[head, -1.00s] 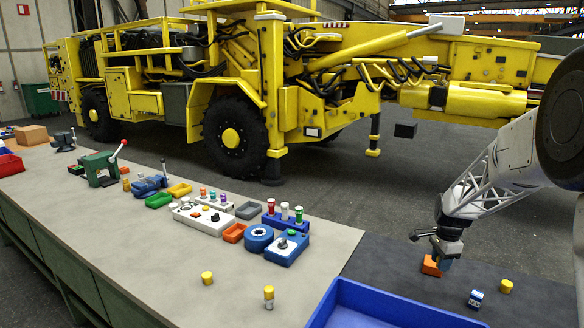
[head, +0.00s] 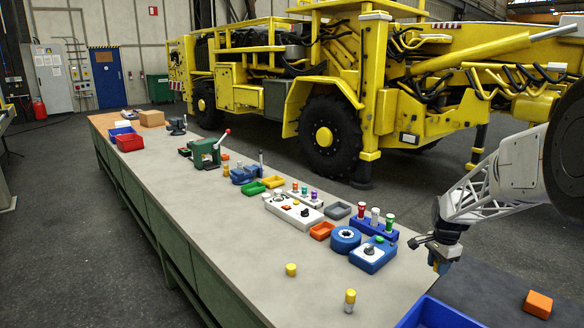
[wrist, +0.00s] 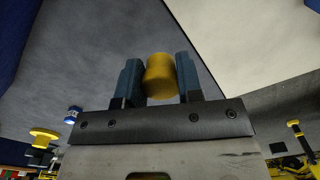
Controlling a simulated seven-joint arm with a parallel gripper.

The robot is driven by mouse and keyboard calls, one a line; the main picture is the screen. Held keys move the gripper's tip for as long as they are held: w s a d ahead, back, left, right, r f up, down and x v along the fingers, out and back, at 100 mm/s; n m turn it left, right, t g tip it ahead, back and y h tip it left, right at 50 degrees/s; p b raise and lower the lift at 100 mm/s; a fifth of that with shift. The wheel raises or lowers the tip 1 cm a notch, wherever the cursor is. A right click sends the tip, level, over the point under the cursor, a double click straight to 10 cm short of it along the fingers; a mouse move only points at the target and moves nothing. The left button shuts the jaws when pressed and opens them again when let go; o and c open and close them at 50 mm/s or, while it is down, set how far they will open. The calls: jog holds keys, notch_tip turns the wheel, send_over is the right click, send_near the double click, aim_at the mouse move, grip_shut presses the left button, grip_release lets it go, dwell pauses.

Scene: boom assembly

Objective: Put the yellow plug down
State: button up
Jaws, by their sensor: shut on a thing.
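My gripper (head: 442,266) is shut on a yellow plug (wrist: 160,76). In the wrist view the plug sits between the two blue-grey fingers, with one side of it close against the right finger. In the head view the fingers point down, and the plug is mostly hidden by them. The gripper hangs behind the blue bin, near where the pale bench top meets the dark mat. Another yellow plug (head: 291,270) stands on the pale bench, with a yellow-capped silver piece (head: 349,300) to its right.
The blue bin (head: 425,302) is at the front edge. An orange block (head: 538,304) lies on the dark mat. Blue switch box (head: 372,254), blue ring (head: 345,239) and orange tray (head: 321,231) are left of the gripper. The bench front (head: 240,260) is bare.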

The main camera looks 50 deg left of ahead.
jog(key=s+a+n, duration=0.2)
jog(key=s+a, duration=0.5)
jog(key=a, duration=0.4)
jog(key=s+a+n, duration=0.3)
jog(key=s+a, duration=0.4)
jog(key=a, duration=0.4)
jog(key=shift+s+a, duration=0.15)
jog(key=shift+a, duration=0.1)
send_over(348, 282)
jog(key=shift+f, duration=3.15)
jog(key=shift+f, duration=0.1)
jog(key=shift+f, duration=1.8)
jog(key=shift+f, duration=0.1)
jog(key=o, duration=0.9)
